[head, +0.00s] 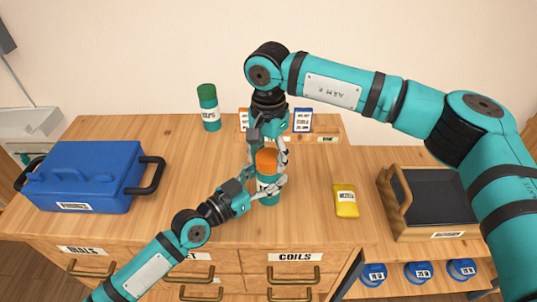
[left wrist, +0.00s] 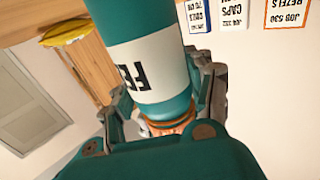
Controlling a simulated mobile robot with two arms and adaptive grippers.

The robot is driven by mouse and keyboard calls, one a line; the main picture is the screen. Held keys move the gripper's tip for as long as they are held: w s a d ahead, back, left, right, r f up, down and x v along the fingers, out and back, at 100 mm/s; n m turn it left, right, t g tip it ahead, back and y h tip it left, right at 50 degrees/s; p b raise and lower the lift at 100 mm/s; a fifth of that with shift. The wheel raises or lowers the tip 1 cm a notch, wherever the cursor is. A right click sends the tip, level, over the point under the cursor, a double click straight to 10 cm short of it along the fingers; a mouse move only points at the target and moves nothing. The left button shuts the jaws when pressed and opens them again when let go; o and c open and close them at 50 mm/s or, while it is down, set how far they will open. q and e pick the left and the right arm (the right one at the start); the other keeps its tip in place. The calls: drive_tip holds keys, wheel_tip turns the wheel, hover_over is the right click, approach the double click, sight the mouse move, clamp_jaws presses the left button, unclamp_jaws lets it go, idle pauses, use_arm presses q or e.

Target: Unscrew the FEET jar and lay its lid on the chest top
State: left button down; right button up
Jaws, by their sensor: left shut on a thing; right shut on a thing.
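The FEET jar (head: 270,194) is a teal cylinder with a white label, standing on the wooden chest top (head: 175,160). Its orange lid (head: 266,158) is at its top; I cannot tell whether it is still threaded on. My left gripper (head: 262,190) is shut on the jar's body from the front left. My right gripper (head: 267,152) reaches down from above and is shut on the lid, its fingers on either side. In the left wrist view the jar (left wrist: 140,50) shows close up with part of its label, and some orange (left wrist: 172,127) shows below it.
A teal jar with a green lid (head: 208,107) stands at the back. A blue toolbox (head: 85,175) is at left, a yellow packet (head: 345,201) at right, and a black-lined wooden tray (head: 437,193) farther right. Cards (head: 303,120) stand behind. Bare wood lies between toolbox and jar.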

sight(269, 156)
drive_tip(key=shift+n, duration=0.6)
drive_tip(key=shift+r, duration=0.25)
drive_tip(key=shift+r, duration=0.85)
drive_tip(key=shift+r, duration=2.05)
use_arm(q)
drive_tip(key=shift+c, duration=2)
unclamp_jaws()
